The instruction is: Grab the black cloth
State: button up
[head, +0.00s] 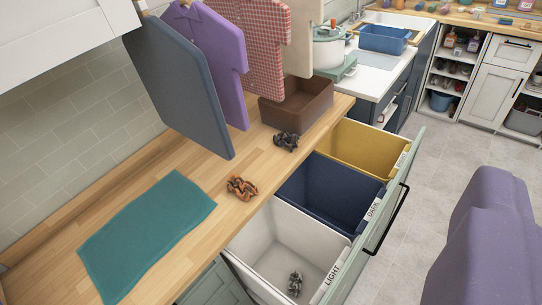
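A small crumpled black cloth (287,141) lies on the wooden counter (150,180), near its front edge and just in front of a brown box. It is apart from the other cloths. My gripper does not show in this view, so I cannot see its fingers or anything between them.
A crumpled orange-brown cloth (242,188) and a flat teal towel (150,232) lie on the counter. An open drawer holds a white LIGHT bin (262,238) with a grey cloth (295,284), a navy DARK bin (318,190) and a yellow bin (358,148). Garments hang above the brown box (300,108).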

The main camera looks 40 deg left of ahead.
aim_at(283, 138)
jog(key=k+u, duration=0.1)
jog(key=u, duration=1.8)
jog(key=i+l+u, duration=0.1)
jog(key=l+u, duration=0.2)
jog(key=l, duration=1.05)
jog(key=k+l+u, duration=0.1)
jog(key=l+u, duration=0.15)
jog(key=l, duration=1.1)
jog(key=i+l, duration=0.1)
jog(key=l, duration=0.45)
jog(key=i+l, duration=0.1)
jog(key=l, duration=0.5)
jog(key=i+l, duration=0.1)
jog(key=l, duration=0.45)
jog(key=i+l, duration=0.1)
jog(key=l, duration=0.45)
